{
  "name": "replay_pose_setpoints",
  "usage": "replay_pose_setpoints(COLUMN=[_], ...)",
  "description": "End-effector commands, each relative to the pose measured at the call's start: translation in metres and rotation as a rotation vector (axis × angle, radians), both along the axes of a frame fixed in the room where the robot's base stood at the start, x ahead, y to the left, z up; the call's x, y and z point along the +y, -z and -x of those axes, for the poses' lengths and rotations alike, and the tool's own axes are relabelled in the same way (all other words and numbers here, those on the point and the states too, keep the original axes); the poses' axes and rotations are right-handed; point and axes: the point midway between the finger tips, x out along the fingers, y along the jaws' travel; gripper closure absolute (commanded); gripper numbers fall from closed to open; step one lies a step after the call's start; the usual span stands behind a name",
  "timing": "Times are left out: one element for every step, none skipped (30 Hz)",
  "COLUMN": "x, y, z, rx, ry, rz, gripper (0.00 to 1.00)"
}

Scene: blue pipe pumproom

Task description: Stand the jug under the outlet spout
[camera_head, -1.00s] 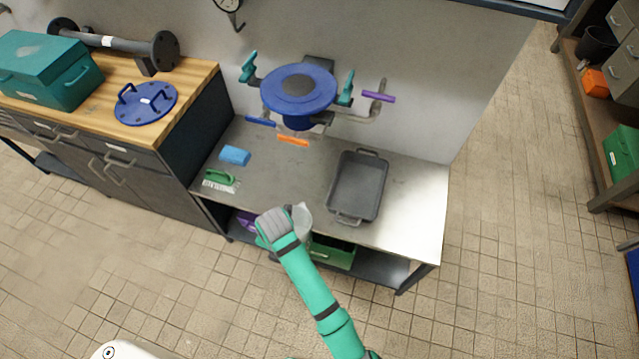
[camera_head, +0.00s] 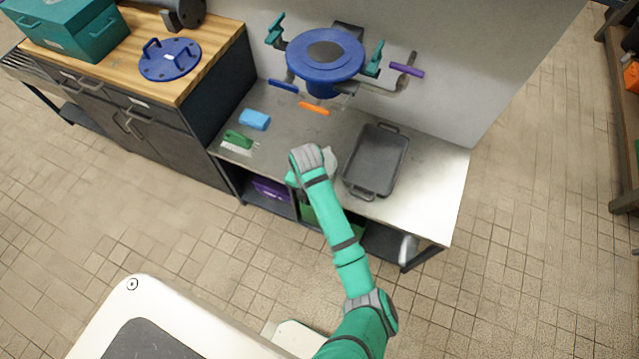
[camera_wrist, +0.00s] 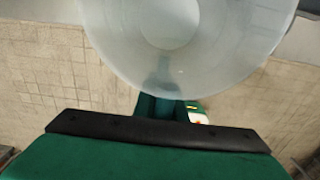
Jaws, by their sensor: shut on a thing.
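The jug is a pale, translucent round vessel (camera_wrist: 175,65) filling the top of the wrist view. In the head view only a whitish sliver of the jug (camera_head: 330,161) shows beside my wrist. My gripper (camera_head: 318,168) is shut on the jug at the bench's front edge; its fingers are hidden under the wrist. A blue round vessel (camera_head: 325,58) is mounted at the wall over the bench, with valves and pipes around it. One valve has an orange handle (camera_head: 314,108), another a purple handle (camera_head: 407,70). Which one feeds the outlet spout I cannot tell.
A dark tray (camera_head: 378,160) stands on the grey bench (camera_head: 435,180), right of my gripper. A blue sponge (camera_head: 254,119) and a green brush (camera_head: 238,139) lie at left. Bare bench lies between them, below the blue vessel. A wooden-topped cabinet (camera_head: 215,40) adjoins at left.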

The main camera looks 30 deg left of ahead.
Motion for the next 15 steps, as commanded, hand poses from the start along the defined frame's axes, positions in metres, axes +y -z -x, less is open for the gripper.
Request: replay_pose_setpoints(x=[0.001,0.001,0.002,0.002,0.003,0.003,0.003,0.004,0.004,0.004,0.004,0.005,0.005,0.005,0.005], y=[-0.001,0.0,0.0,-0.001,-0.001,-0.001,-0.001,-0.001,-0.001,-0.001,0.0,0.0,0.0,0.0,0.0], z=[-0.01,-0.016,-0.024,-0.03,-0.036,-0.045,-0.05,-0.055,-0.06,-0.064,-0.067,-0.07,-0.071,-0.072,-0.074], rx=[-0.002,-0.002,-0.003,-0.003,-0.002,-0.003,-0.002,-0.001,-0.002,-0.001,-0.001,-0.001,-0.001,0.0,0.0], ry=[-0.003,-0.003,-0.003,-0.003,-0.002,-0.003,-0.002,-0.002,-0.002,-0.001,-0.001,-0.002,-0.002,-0.002,-0.001], rz=[0.003,0.003,0.004,0.003,0.002,0.004,0.002,0.002,0.002,0.001,0.001,0.0,0.0,0.0,0.0], gripper=[1.0,1.0,1.0,1.0,1.0,1.0,1.0,1.0,1.0,1.0,1.0,1.0,1.0,1.0,1.0])
